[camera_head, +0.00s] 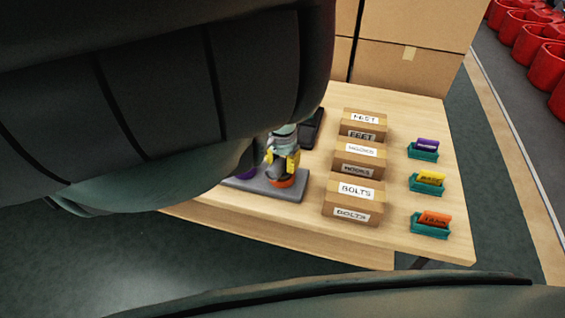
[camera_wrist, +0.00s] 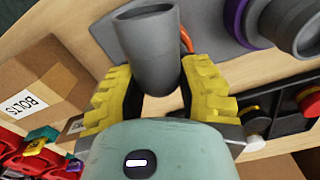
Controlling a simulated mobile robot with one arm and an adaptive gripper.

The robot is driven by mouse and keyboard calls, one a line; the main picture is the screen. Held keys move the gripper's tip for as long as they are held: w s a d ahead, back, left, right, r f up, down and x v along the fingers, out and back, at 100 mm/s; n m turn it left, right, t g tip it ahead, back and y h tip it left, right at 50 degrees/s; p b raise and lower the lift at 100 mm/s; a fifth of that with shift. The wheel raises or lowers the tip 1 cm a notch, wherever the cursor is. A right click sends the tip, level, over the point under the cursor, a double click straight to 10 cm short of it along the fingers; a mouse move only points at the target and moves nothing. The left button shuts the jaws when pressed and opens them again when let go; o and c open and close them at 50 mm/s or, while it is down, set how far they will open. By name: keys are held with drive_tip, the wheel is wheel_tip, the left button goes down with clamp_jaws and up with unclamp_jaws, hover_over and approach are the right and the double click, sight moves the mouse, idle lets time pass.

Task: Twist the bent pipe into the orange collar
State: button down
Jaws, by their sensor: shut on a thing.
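The bent pipe (camera_wrist: 148,48) is plain grey, and its open end faces up in the wrist view. My gripper (camera_wrist: 157,80) has its yellow ribbed fingers on either side of the pipe, shut on it. In the head view my gripper (camera_head: 283,162) is low over the grey base plate (camera_head: 262,190), just above the orange collar (camera_head: 287,182). A sliver of the orange collar (camera_wrist: 186,40) shows behind the pipe in the wrist view. The pipe's lower end is hidden, so I cannot tell how far it sits in the collar.
A purple collar (camera_wrist: 234,16) with another grey pipe (camera_wrist: 285,22) is close by on the plate. A black tray (camera_head: 313,128) lies behind. Boxes labelled BOLTS (camera_head: 352,203) and HOOKS (camera_head: 359,159) and several teal bins (camera_head: 430,229) stand to the right.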

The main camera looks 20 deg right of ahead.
drive_tip(key=shift+m, duration=0.8)
drive_tip(key=shift+m+b, duration=0.45)
drive_tip(key=shift+m, duration=0.25)
drive_tip(key=shift+m, duration=0.7)
drive_tip(key=shift+m+b, duration=0.35)
drive_tip(key=shift+m, duration=0.45)
